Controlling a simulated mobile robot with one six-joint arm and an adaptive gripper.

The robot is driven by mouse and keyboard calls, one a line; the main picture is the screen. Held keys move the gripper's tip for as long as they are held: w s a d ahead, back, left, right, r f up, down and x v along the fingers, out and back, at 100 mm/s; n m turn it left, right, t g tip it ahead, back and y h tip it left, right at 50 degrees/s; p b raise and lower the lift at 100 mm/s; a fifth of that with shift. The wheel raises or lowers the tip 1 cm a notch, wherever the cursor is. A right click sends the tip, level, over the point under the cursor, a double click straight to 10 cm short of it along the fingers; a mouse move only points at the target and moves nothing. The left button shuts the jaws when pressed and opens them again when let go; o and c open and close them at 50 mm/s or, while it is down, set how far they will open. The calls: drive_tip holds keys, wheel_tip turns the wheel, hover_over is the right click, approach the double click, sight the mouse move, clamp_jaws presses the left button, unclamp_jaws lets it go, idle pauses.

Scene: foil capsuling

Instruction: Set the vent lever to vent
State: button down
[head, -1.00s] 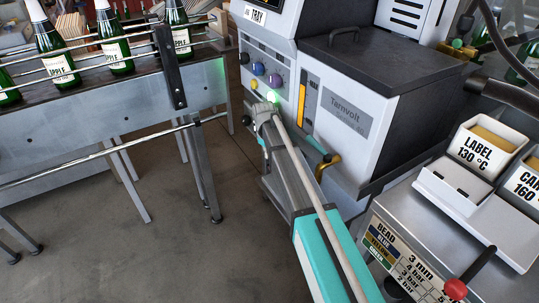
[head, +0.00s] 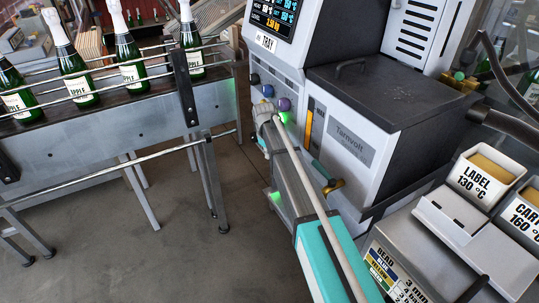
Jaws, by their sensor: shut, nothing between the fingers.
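A lever with a teal grip (head: 320,169) and a brass body (head: 334,186) sits low on the front of the grey Tarnvolt machine (head: 349,146). I can read no vent marking by it, so I cannot tell its setting. My gripper (head: 265,122) is at the far end of my teal and grey arm, in front of the machine's left front face, just below its coloured knobs. It is small in view and looks shut and empty. It is left of the teal-gripped lever and apart from it in the picture. My arm hides part of the machine's lower front.
A conveyor with rails (head: 90,135) carries green bottles (head: 133,78) at the left. Purple (head: 284,104) and blue (head: 267,90) knobs are above my gripper. A bench with LABEL (head: 480,180) and CARTON-side bins stands at the right. Floor (head: 110,255) is clear at lower left.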

wheel_tip(320, 180, up, 13)
drive_tip(key=w+a+p, duration=0.1)
drive_tip(key=p, duration=1.1)
drive_tip(key=shift+a+r+p, duration=0.2)
drive_tip(key=shift+a+p, duration=0.15)
idle(0.4)
